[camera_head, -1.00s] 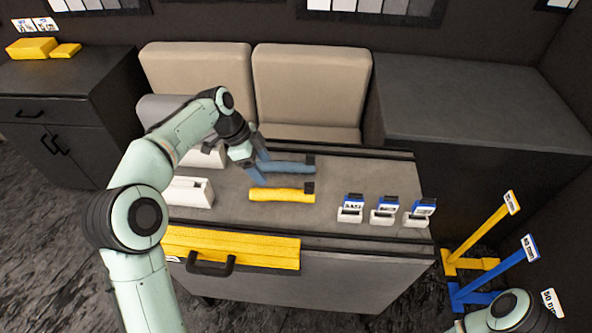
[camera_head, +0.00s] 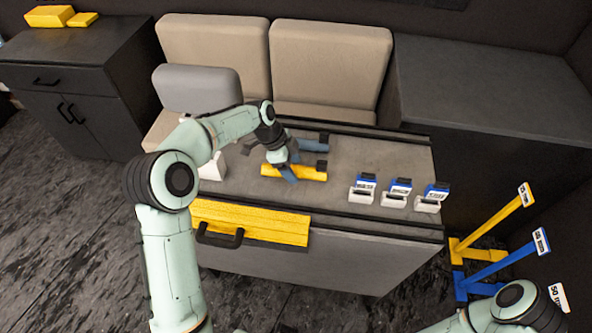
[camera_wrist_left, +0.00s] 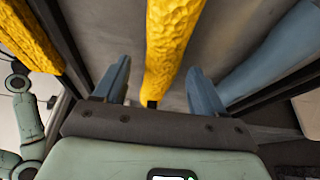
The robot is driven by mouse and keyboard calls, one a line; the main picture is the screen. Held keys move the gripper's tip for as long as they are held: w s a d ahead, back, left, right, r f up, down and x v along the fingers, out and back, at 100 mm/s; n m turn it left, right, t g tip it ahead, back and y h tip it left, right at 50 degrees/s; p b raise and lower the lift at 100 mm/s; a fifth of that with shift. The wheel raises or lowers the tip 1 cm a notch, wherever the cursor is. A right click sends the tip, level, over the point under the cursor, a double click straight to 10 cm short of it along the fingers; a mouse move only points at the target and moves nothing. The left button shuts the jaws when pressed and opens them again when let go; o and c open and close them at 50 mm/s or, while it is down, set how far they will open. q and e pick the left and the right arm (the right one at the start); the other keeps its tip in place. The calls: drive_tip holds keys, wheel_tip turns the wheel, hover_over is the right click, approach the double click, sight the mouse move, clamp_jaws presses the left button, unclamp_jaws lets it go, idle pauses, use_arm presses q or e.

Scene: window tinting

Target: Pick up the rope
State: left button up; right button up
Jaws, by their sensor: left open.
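A yellow, lumpy, rope-like roll (camera_head: 312,174) with a dark end lies on the grey table. A blue roll (camera_head: 313,146) lies behind it, and no other rope shows. My left gripper (camera_head: 284,172) is open at the left part of the yellow roll, pointing down. In the left wrist view, the yellow roll (camera_wrist_left: 168,45) runs between the two spread blue fingers of my left gripper (camera_wrist_left: 160,66), with gaps beside it. The blue roll (camera_wrist_left: 265,65) is outside the right finger. My right gripper is out of view; only part of that arm shows.
Several small white holders with blue-and-black tops (camera_head: 396,193) stand on the table's right. A white block (camera_head: 213,167) is at its left. A yellow panel with a black handle (camera_head: 252,221) is along the front. Yellow and blue stands (camera_head: 503,265) are on the floor at right.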

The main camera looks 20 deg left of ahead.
use_arm(q)
drive_tip(key=shift+w+d+f, duration=0.1)
drive_tip(key=shift+d+f, duration=0.15)
drive_tip(key=shift+f, duration=0.35)
drive_tip(key=c, duration=1.1)
drive_tip(key=shift+r, duration=0.1)
